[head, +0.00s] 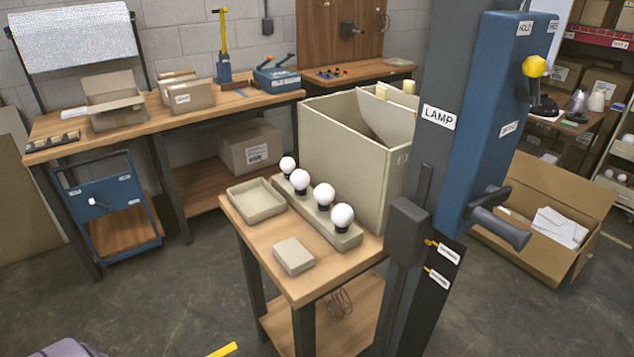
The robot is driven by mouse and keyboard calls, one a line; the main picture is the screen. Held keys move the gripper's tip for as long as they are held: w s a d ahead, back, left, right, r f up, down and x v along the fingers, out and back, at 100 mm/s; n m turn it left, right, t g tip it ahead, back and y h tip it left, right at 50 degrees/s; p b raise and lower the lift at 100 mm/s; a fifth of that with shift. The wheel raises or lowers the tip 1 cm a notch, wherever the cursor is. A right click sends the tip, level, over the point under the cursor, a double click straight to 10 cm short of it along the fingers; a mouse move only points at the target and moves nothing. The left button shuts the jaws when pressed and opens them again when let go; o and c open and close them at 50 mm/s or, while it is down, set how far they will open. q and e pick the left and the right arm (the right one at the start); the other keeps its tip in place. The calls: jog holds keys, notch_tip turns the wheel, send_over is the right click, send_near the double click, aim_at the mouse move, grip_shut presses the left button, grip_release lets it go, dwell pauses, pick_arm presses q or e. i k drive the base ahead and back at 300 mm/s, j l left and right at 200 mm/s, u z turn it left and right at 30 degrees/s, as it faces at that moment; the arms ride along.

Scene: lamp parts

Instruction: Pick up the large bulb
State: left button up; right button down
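Several white round bulbs with dark bases stand upright in a row on a long beige holder (311,228) on the small wooden table. The nearest bulb (342,215) looks largest, and the farthest bulb (287,165) looks smallest. Between them stand a second bulb (324,194) and a third bulb (299,179). Distance also affects how big they look, so I cannot be sure which is the large one. Neither of my grippers shows in the head view.
A shallow beige tray (240,202), a small beige block (293,256) and a tall beige bin (341,147) share the small table (335,279). A blue and grey post labelled LAMP (430,150) rises to its right. An open carton (540,212) is on the floor.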

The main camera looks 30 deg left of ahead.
aim_at(300, 180)
jog(key=u, duration=0.85)
